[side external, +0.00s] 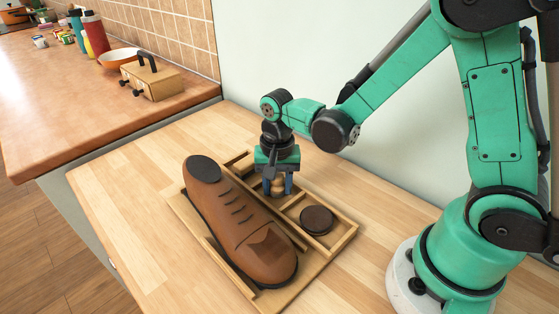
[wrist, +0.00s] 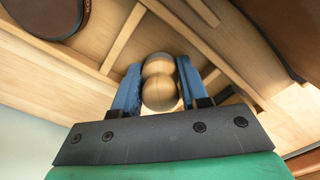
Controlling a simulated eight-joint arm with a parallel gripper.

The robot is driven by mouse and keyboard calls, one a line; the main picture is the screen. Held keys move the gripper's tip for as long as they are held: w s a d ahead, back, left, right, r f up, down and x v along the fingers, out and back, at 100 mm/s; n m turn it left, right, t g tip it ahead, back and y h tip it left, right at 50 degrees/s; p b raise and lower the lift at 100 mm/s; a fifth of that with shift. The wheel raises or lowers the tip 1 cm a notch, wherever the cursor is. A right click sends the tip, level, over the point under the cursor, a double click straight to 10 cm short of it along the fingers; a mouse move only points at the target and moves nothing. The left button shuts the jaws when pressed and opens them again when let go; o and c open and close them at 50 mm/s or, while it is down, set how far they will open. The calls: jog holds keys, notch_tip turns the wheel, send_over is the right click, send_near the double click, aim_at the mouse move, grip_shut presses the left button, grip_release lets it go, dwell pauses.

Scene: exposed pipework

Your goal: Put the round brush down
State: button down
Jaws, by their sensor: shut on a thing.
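My gripper (side external: 275,188) points down over the wooden tray (side external: 345,241), behind the shoe. Its blue fingers are shut on the round brush (wrist: 158,88), of which a pale wooden, two-bulbed knob shows between them in the wrist view. In the side view the brush (side external: 277,184) is a small tan shape between the fingertips. Its bristles are hidden, and I cannot tell whether it touches the tray floor. A big brown shoe (side external: 238,217) lies along the tray's near side. A dark round tin (side external: 317,219) sits in the right compartment.
Thin wooden dividers (wrist: 123,38) split the tray's compartments close to the fingers. A pale wooden piece (wrist: 204,12) lies nearby in the wrist view. The bench (side external: 120,195) is clear left of the tray. A wooden box with a black handle (side external: 150,80) and bottles stand on the far counter.

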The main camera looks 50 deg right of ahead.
aim_at(282, 177)
jog(key=c, duration=0.7)
grip_release()
jog(key=shift+f, duration=0.15)
notch_tip(282, 177, up, 12)
jog(key=s+n+t, duration=0.1)
jog(key=n+t, duration=0.1)
jog(key=n, duration=0.1)
jog(key=s+d+n+t, duration=0.1)
jog(key=s+n+t, duration=0.1)
jog(key=n, duration=0.1)
jog(key=s+d+n+t, duration=0.1)
jog(key=n+t, duration=0.2)
jog(key=shift+s+d+r, duration=0.1)
jog(key=shift+s+r, duration=0.15)
jog(key=shift+r, duration=0.05)
